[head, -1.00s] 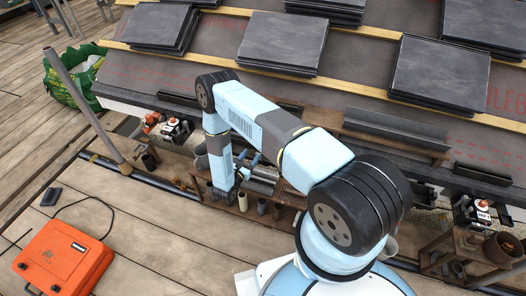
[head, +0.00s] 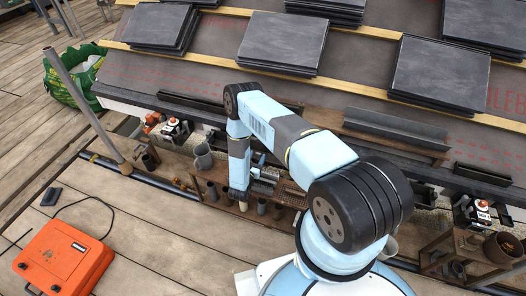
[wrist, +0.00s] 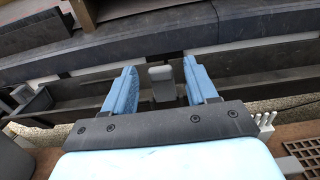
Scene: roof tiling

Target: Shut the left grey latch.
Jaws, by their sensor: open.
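In the wrist view a small grey upright piece (wrist: 161,84), which looks like the latch, stands in front of the dark gutter-like rail at the roof's edge. My gripper (wrist: 160,70) is open, with one blue finger on each side of this piece. Gaps show between the piece and both fingers, so it is not gripped. In the head view my arm reaches down to the bench at the eave, and I cannot make out the latch or the fingertips there.
A wooden bench (head: 170,166) with several pots and tools runs below the eave. Stacks of dark slates (head: 283,42) lie on the roof. An orange case (head: 65,258) lies on the deck at the left. A pole (head: 80,100) stands at the left.

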